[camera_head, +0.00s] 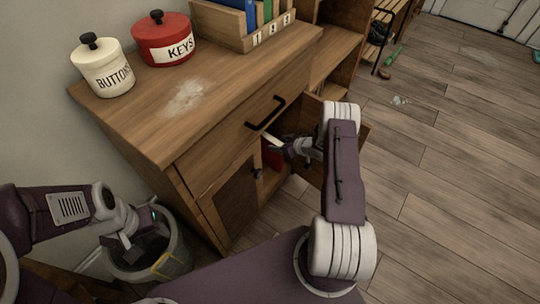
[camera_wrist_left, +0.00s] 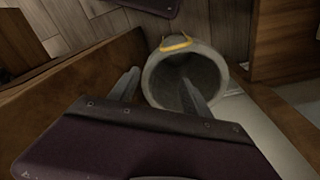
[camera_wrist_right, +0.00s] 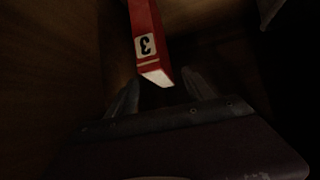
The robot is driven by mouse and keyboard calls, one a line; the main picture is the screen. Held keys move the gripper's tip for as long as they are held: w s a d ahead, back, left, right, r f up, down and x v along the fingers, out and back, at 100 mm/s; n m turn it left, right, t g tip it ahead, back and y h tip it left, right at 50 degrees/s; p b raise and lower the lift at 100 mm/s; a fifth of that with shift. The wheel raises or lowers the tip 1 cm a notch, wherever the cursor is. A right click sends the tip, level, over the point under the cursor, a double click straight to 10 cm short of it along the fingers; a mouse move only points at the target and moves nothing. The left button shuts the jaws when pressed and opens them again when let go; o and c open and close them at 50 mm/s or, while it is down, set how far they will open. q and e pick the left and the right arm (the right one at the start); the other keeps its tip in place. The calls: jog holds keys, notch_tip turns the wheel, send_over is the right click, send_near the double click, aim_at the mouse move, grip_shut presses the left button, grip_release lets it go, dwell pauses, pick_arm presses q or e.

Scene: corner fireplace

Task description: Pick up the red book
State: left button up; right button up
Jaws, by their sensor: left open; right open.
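The red book (camera_head: 272,158) stands inside the open compartment of the wooden cabinet (camera_head: 205,150), mostly hidden in the head view. In the right wrist view the red book (camera_wrist_right: 146,28) shows its spine with a white "3" label and a pale end edge. My right gripper (camera_wrist_right: 164,84) is open inside the compartment, its fingers on either side of the book's near end; contact cannot be told. It also shows in the head view (camera_head: 288,148). My left gripper (camera_head: 148,232) is open and empty above a grey bin (camera_head: 172,268) left of the cabinet.
A white BUTTONS jar (camera_head: 104,72), a red KEYS jar (camera_head: 166,45) and a file holder (camera_head: 232,28) with blue and green books stand on the cabinet top. An open cabinet door is beside my right arm. The wooden floor (camera_head: 450,160) at right is largely clear.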

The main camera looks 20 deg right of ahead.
aim_at(272, 139)
jog(key=shift+w+a, duration=0.2)
jog(key=shift+w, duration=0.4)
jog(key=shift+w+a, duration=0.2)
jog(key=shift+w, duration=0.4)
jog(key=b+x, duration=0.4)
jog(key=x, duration=0.1)
jog(key=shift+s+f, duration=0.15)
jog(key=shift+s, duration=0.05)
jog(key=shift+w, duration=0.15)
pick_arm(q)
notch_tip(272, 139, down, 4)
jog(key=shift+f, duration=0.2)
pick_arm(e)
grip_shut()
